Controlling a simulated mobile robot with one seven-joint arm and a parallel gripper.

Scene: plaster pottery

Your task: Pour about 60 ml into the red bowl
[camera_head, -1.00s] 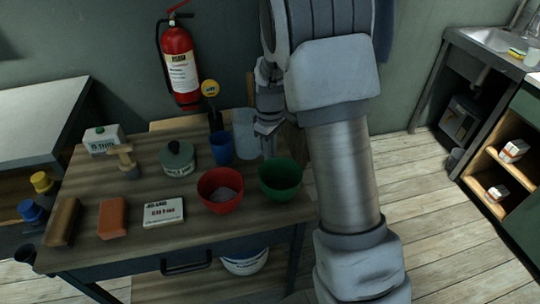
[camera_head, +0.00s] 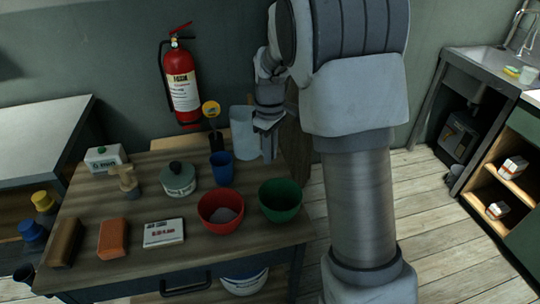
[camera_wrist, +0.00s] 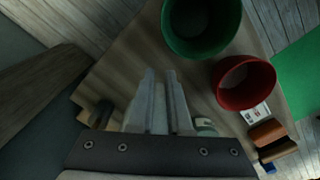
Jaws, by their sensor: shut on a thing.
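The red bowl (camera_head: 221,211) stands near the table's front edge with a pale grey material in its bottom; it also shows in the wrist view (camera_wrist: 243,84). My gripper (camera_head: 268,128) is shut on a translucent pale jug (camera_head: 242,133), at its right side. The jug is upright and seems held a little above the table's back right part, behind the bowls. In the wrist view my gripper's fingers (camera_wrist: 162,88) point toward the bowls, and the jug is hard to make out there. Its fill level cannot be told.
A green bowl (camera_head: 281,200) stands right of the red bowl. A blue cup (camera_head: 221,170), a lidded grey-green pot (camera_head: 178,181), a white box (camera_head: 164,233) and an orange block (camera_head: 113,238) stand to the left. A fire extinguisher (camera_head: 181,85) hangs on the wall behind.

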